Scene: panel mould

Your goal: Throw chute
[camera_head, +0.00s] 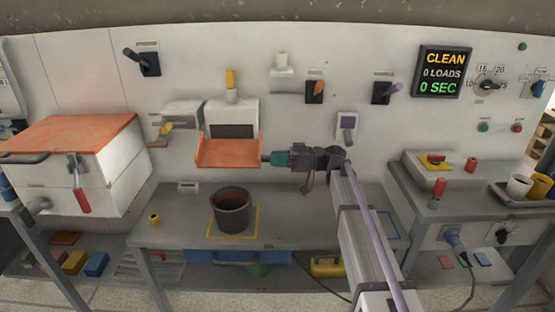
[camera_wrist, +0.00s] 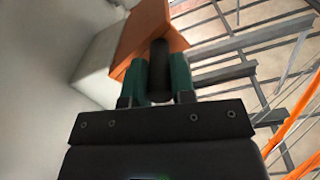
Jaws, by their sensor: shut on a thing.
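The chute has an orange tray (camera_head: 228,153) below a white housing (camera_head: 232,112) with a dark opening, on the back panel left of centre. A dark rounded handle (camera_wrist: 159,60) sticks out at the tray's right side. My gripper (camera_head: 273,158) reaches in from the right, and its teal fingers are shut on this handle. In the wrist view the fingers stand on both sides of the handle, with the orange tray (camera_wrist: 147,30) just beyond. The handle's near end is partly hidden between the fingers.
A black bucket (camera_head: 232,212) stands on the grey bench (camera_head: 300,222) below the tray, inside a yellow outline. A white box with an orange lid (camera_head: 75,133) is at left. Several levers line the panel. A display (camera_head: 441,72) reads CLEAN, 0 LOADS, 0 SEC.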

